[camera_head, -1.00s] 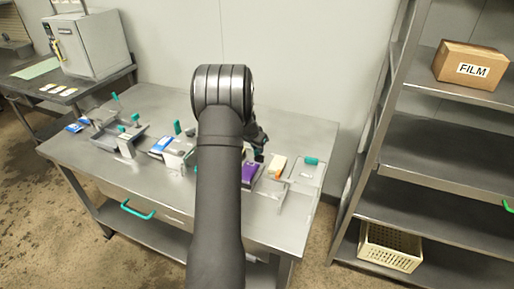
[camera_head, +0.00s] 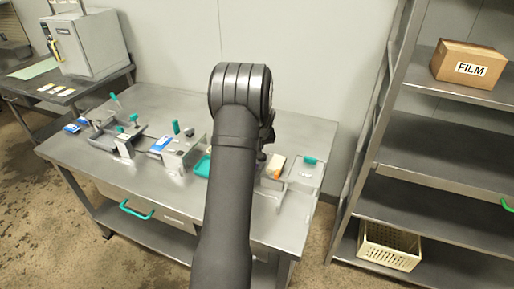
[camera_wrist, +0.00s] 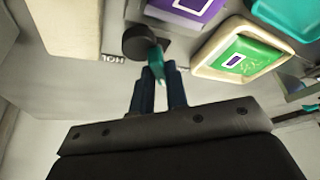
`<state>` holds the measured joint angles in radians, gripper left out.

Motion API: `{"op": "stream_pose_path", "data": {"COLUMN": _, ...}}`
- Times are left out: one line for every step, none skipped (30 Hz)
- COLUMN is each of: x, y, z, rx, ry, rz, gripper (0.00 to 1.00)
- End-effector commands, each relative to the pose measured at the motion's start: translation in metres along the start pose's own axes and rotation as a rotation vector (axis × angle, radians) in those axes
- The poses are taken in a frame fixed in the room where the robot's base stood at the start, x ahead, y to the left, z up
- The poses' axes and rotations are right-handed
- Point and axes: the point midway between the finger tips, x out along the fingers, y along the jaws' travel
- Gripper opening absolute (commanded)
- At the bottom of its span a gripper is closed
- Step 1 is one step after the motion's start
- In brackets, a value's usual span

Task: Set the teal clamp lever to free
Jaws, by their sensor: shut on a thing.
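The teal clamp lever (camera_wrist: 157,62) shows in the wrist view, beside a round black knob-like pivot (camera_wrist: 142,40) on a grey metal plate. My gripper (camera_wrist: 163,78) has its two dark fingers close together around the teal lever's end, shut on it. A partly hidden label (camera_wrist: 114,58) on the plate, seen upside down, lies by the pivot. In the head view my gripper (camera_head: 264,148) is mostly hidden behind my arm, over the right half of the steel table (camera_head: 285,135). The held lever cannot be made out there.
In the wrist view, a purple packet (camera_wrist: 188,8) and a cream tray (camera_wrist: 212,68) with a green packet lie close by. Several fixtures with teal handles (camera_head: 176,127) stand on the table's left half. The table's back is clear. A shelf rack (camera_head: 400,100) stands at right.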

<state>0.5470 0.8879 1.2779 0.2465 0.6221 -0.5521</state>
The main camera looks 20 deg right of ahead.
Motion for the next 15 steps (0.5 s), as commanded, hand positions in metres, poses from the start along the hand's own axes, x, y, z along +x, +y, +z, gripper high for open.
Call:
{"op": "stream_pose_path", "data": {"x": -0.0005, "y": 0.001, "z": -0.0007, "rx": -0.026, "ry": 0.002, "rz": -0.01, "gripper": 0.0}}
{"op": "stream_pose_path", "data": {"x": -0.0006, "y": 0.0009, "z": -0.0008, "rx": -0.041, "ry": 0.002, "rz": -0.017, "gripper": 0.0}}
{"op": "stream_pose_path", "data": {"x": -0.0006, "y": 0.0011, "z": -0.0008, "rx": -0.062, "ry": 0.001, "rz": -0.025, "gripper": 0.0}}
{"op": "stream_pose_path", "data": {"x": -0.0006, "y": 0.0012, "z": -0.0009, "rx": -0.075, "ry": 0.001, "rz": -0.03, "gripper": 0.0}}
{"op": "stream_pose_path", "data": {"x": -0.0007, "y": 0.0013, "z": -0.0011, "rx": -0.087, "ry": 0.002, "rz": -0.035, "gripper": 0.0}}
{"op": "stream_pose_path", "data": {"x": -0.0007, "y": 0.0014, "z": -0.0012, "rx": -0.104, "ry": 0.002, "rz": -0.041, "gripper": 0.0}}
{"op": "stream_pose_path", "data": {"x": -0.0007, "y": 0.0016, "z": -0.0011, "rx": -0.114, "ry": 0.002, "rz": -0.045, "gripper": 0.0}}
{"op": "stream_pose_path", "data": {"x": -0.0006, "y": 0.0016, "z": -0.001, "rx": -0.124, "ry": 0.001, "rz": -0.049, "gripper": 0.0}}
{"op": "stream_pose_path", "data": {"x": -0.0006, "y": 0.0016, "z": -0.0009, "rx": -0.134, "ry": 0.001, "rz": -0.054, "gripper": 0.0}}
{"op": "stream_pose_path", "data": {"x": -0.0006, "y": 0.0016, "z": -0.0009, "rx": -0.141, "ry": 0.001, "rz": -0.057, "gripper": 0.0}}
{"op": "stream_pose_path", "data": {"x": -0.0006, "y": 0.0016, "z": -0.0009, "rx": -0.147, "ry": 0.001, "rz": -0.06, "gripper": 0.0}}
{"op": "stream_pose_path", "data": {"x": -0.0005, "y": 0.0017, "z": -0.0008, "rx": -0.154, "ry": 0.001, "rz": -0.063, "gripper": 0.0}}
{"op": "stream_pose_path", "data": {"x": -0.0005, "y": 0.0017, "z": -0.0008, "rx": -0.159, "ry": 0.001, "rz": -0.064, "gripper": 0.0}}
{"op": "stream_pose_path", "data": {"x": -0.0005, "y": 0.0017, "z": -0.0008, "rx": -0.163, "ry": 0.001, "rz": -0.065, "gripper": 0.0}}
{"op": "stream_pose_path", "data": {"x": -0.0004, "y": 0.0017, "z": -0.0008, "rx": -0.166, "ry": 0.001, "rz": -0.067, "gripper": 0.0}}
